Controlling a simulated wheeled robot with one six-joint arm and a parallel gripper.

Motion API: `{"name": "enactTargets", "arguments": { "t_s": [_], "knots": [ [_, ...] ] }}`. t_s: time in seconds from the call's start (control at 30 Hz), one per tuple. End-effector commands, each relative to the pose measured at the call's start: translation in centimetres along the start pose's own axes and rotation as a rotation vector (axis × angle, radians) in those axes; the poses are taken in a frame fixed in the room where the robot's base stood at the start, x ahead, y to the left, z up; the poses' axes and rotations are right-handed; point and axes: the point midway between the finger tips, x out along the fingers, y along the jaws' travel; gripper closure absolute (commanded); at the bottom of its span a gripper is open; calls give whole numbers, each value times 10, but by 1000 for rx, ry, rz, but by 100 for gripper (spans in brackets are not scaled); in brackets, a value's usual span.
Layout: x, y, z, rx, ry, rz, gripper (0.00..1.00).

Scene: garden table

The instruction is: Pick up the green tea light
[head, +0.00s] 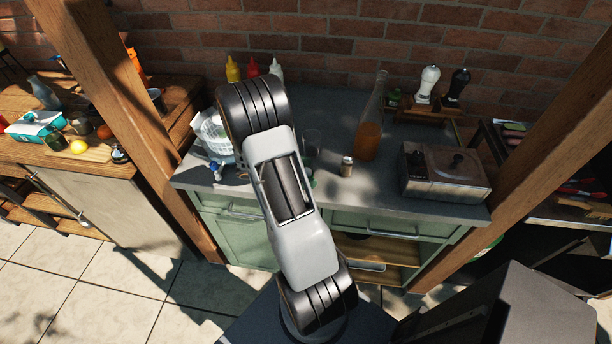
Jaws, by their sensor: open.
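I cannot make out the green tea light for certain. A small greenish thing (312,182) shows at the right edge of my arm on the grey counter (400,200), partly hidden and too small to name. A small green item (394,98) stands at the back, left of the wooden shaker stand. My arm rises over the middle of the counter and covers part of it. My gripper is not visible; the arm hides that area.
A clear glass (312,143), a small jar (346,166) and a tall bottle of orange liquid (369,128) stand right of my arm. A metal box (445,172) sits at the right. Sauce bottles (253,68) line the back. Wooden posts (130,110) flank the counter.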

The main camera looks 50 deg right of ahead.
Motion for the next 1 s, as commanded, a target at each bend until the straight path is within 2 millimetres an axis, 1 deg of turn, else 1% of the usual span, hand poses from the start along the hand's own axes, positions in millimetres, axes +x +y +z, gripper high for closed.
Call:
{"name": "enactTargets", "arguments": {
  "t_s": [0.03,0.07,0.5,0.6,0.87,1.0],
  "knots": [
    [0,0,0,0,0,0,20],
    [0,0,0,0,0,0,23],
    [0,0,0,0,0,0,65],
    [0,0,0,0,0,0,73],
    [-1,0,1,1,0,1,73],
    [-4,0,8,4,1,2,73]
  ]
}}
